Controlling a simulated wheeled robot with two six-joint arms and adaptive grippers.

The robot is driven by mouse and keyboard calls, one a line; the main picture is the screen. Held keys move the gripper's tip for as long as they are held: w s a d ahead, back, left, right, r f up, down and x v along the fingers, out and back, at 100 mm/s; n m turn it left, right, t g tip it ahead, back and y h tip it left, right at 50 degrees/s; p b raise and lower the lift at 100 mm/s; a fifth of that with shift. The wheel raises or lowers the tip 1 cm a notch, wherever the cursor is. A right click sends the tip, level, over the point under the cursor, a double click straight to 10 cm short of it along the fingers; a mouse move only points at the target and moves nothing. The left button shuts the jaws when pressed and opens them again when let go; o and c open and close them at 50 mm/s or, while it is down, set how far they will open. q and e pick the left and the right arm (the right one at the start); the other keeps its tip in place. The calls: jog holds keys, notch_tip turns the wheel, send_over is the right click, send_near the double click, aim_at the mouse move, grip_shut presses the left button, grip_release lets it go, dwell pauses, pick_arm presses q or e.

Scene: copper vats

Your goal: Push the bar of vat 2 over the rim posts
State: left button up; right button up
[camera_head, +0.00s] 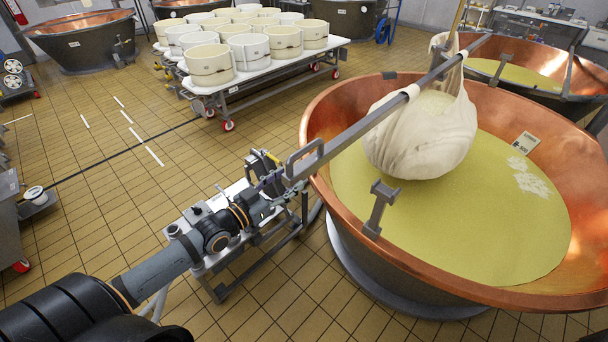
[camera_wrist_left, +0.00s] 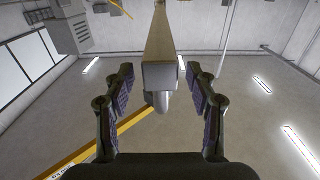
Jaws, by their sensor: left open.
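A grey metal bar (camera_head: 365,122) runs slantwise above the large copper vat (camera_head: 318,115), its near end with a loop handle outside the near-left rim. A white cloth bundle (camera_head: 425,135) hangs from it over the yellow liquid. My left gripper (camera_head: 268,178) is open at the bar's near end. In the left wrist view, the bar's square end (camera_wrist_left: 160,76) lies between the spread fingers, with gaps on both sides. My right gripper is not visible.
A wheeled trolley (camera_head: 265,78) with several white tubs stands at the back. Other copper vats stand at back left (camera_head: 83,28) and right (camera_head: 550,60). A small metal cart (camera_head: 225,262) is below my left arm. The tiled floor on the left is mostly clear.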

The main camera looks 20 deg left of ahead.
aim_at(304, 168)
pick_arm(q)
jog(key=b+x, duration=0.1)
jog(key=x, duration=0.1)
jog(key=b+x, duration=0.1)
jog(key=x, duration=0.1)
jog(key=b+x, duration=0.2)
jog(key=shift+w+a+f, duration=0.15)
jog(key=shift+f, duration=0.1)
jog(key=shift+w+d+r, duration=0.15)
jog(key=shift+w+d, duration=0.2)
jog(key=shift+w, duration=0.1)
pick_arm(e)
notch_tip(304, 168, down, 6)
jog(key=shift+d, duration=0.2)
pick_arm(q)
grip_shut()
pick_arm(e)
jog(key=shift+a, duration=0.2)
